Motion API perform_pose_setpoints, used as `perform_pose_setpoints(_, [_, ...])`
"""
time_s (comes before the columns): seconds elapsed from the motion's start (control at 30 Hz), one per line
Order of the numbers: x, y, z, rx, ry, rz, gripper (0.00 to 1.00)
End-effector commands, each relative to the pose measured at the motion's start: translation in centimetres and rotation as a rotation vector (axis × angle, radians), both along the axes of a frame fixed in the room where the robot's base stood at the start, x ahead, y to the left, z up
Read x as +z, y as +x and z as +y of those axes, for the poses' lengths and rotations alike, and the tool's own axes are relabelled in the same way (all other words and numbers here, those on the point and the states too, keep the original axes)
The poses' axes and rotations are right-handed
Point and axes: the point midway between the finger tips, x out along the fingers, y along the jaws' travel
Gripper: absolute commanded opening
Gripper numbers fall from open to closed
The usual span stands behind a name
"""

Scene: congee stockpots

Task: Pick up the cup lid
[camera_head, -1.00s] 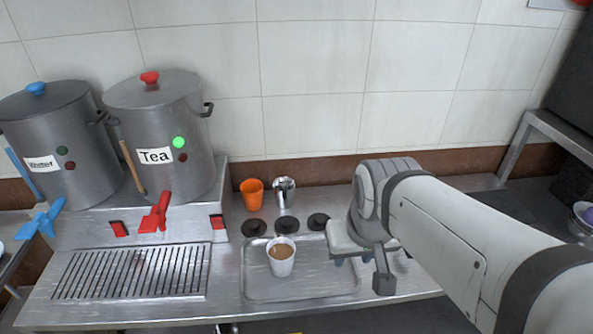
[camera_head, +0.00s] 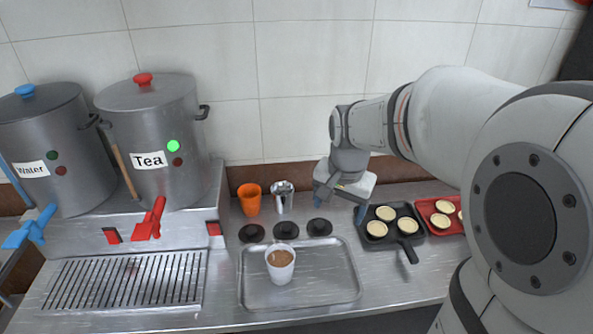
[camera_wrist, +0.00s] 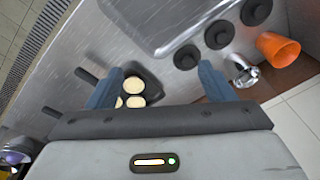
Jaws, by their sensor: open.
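Three round black cup lids lie in a row on the steel counter behind the tray: a left lid (camera_head: 252,233), a middle lid (camera_head: 286,230) and a right lid (camera_head: 319,226). In the wrist view the same row runs diagonally, with the right lid (camera_wrist: 187,57) closest to my fingers. My gripper (camera_head: 339,202) is open and empty, above the counter just right of and behind the right lid. In the wrist view my gripper (camera_wrist: 160,70) shows its two blue fingers spread apart. A white cup (camera_head: 281,265) of brown drink stands uncovered on the tray.
The metal tray (camera_head: 330,285) lies in front of the lids. An orange cup (camera_head: 250,199) and a metal vessel (camera_head: 283,196) stand behind them. A black pan (camera_head: 417,231) with tarts and a red tray (camera_head: 423,205) lie right. The tea pot (camera_head: 160,110) stands left.

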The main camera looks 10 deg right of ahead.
Motion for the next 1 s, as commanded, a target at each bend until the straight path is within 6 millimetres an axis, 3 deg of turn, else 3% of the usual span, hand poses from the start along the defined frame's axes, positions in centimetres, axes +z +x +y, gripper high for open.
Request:
perform_pose_setpoints(0.03, [-1.4, 2.1, 0.0, -0.075, 0.011, 0.024, 0.76])
perform_pose_setpoints(0.2, [-5.5, 8.2, 0.0, -0.345, 0.038, 0.079, 0.76])
perform_pose_setpoints(0.4, [-10.2, 13.1, 0.1, -0.587, 0.050, 0.123, 0.76])
perform_pose_setpoints(0.6, [-12.5, 15.0, 0.1, -0.695, 0.053, 0.140, 0.76])
perform_pose_setpoints(1.0, [-17.1, 15.0, -0.2, -0.705, 0.051, 0.145, 0.76])
